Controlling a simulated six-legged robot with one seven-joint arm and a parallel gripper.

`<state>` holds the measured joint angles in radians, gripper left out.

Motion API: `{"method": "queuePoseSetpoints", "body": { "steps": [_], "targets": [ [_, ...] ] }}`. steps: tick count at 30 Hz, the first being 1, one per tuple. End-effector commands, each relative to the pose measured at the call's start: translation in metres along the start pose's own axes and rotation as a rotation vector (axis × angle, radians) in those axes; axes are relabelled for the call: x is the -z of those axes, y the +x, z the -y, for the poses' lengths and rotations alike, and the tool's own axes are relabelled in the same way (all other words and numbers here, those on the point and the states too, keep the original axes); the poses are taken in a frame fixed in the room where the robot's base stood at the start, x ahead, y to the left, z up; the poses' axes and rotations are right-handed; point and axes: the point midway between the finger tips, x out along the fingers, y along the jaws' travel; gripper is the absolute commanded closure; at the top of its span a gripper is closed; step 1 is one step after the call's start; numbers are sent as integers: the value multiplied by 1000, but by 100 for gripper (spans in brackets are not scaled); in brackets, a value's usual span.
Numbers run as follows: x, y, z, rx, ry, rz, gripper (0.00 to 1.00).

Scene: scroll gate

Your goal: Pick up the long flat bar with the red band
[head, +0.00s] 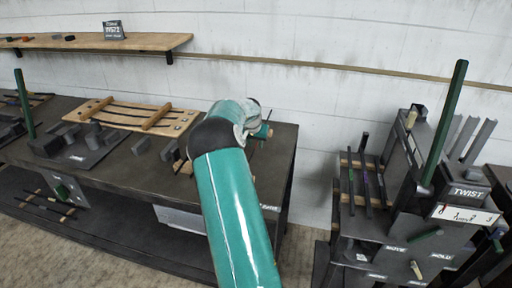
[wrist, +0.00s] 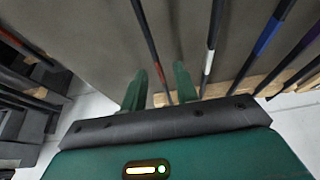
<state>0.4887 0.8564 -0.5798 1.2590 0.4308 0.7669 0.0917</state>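In the wrist view a long dark bar with a red band (wrist: 158,75) runs down from the top edge and passes between my two green fingertips. My gripper (wrist: 159,82) is open, with a visible gap on both sides of the bar. The bar's near end lies by a wooden support (wrist: 162,100), and how close the fingers are to it in depth is hard to tell. In the head view my teal arm reaches over the right end of the dark bench (head: 283,165); it hides the bar and most of my gripper.
In the wrist view a white-banded bar (wrist: 208,62) lies just right of my fingers, then a blue-banded bar (wrist: 268,36) and a purple-banded one (wrist: 304,42). In the head view a wooden rack (head: 110,112) is left of my arm; a TWIST stand (head: 468,192) is right.

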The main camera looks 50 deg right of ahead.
Motion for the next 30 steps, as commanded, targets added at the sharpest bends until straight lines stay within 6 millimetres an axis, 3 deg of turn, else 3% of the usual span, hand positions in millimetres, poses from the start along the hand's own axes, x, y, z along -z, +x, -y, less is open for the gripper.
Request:
{"method": "queuePoseSetpoints", "body": {
  "steps": [21,22,26,30],
  "targets": [
    [-2,4,0,0,0,0,70],
    [-2,4,0,0,0,0,72],
    [-2,4,0,0,0,0,98],
    [-2,4,0,0,0,0,100]
  ]
}}
